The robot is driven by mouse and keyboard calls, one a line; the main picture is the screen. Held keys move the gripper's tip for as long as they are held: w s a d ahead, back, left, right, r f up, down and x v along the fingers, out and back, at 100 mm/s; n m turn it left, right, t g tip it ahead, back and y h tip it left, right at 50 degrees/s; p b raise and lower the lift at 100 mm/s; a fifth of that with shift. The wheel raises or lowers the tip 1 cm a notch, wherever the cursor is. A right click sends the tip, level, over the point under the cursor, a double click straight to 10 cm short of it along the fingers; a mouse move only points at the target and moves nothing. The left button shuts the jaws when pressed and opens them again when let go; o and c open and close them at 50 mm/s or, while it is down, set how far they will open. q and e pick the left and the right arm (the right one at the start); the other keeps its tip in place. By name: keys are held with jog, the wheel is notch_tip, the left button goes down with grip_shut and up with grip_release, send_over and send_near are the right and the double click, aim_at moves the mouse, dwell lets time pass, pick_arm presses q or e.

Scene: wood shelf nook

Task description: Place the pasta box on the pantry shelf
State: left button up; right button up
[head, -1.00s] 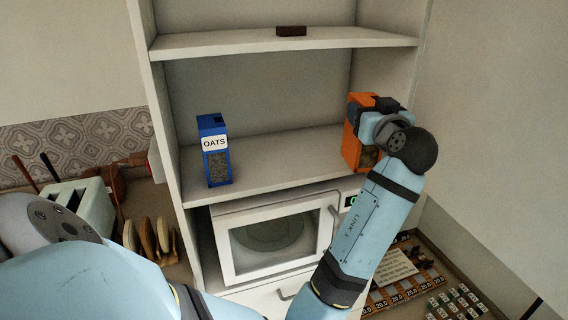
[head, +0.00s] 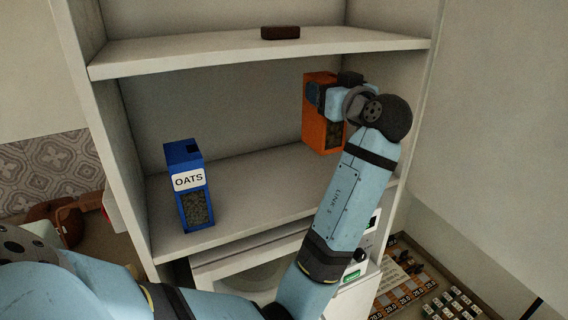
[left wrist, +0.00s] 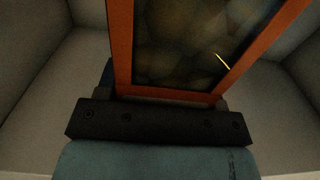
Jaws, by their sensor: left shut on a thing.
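The pasta box (head: 318,137) is orange with a dark window and stands upright in the right part of the middle shelf bay. My left gripper (head: 334,93) is shut on its upper part, and the arm hides its right side. In the left wrist view the box (left wrist: 121,45) fills the space in front of the gripper (left wrist: 163,101). The pantry shelf (head: 255,190) is a pale board. The box's base is over its back right part; I cannot tell if it touches the board. My right gripper is not in view.
A blue oats box (head: 190,190) stands on the left of the same shelf. A small brown block (head: 280,33) lies on the board above. The shelf between the oats and pasta boxes is clear. The cabinet's right side wall (head: 388,65) is close to my arm.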

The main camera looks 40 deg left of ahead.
aim_at(325, 133)
pick_arm(q)
notch_tip(325, 133, down, 5)
jog(key=shift+r, duration=0.15)
notch_tip(325, 133, down, 4)
jog(key=shift+f+p, duration=0.15)
jog(key=shift+p, duration=0.35)
jog(key=shift+f, duration=0.1)
jog(key=shift+f, duration=0.15)
jog(key=o, duration=1.2)
jog(key=shift+c, duration=0.2)
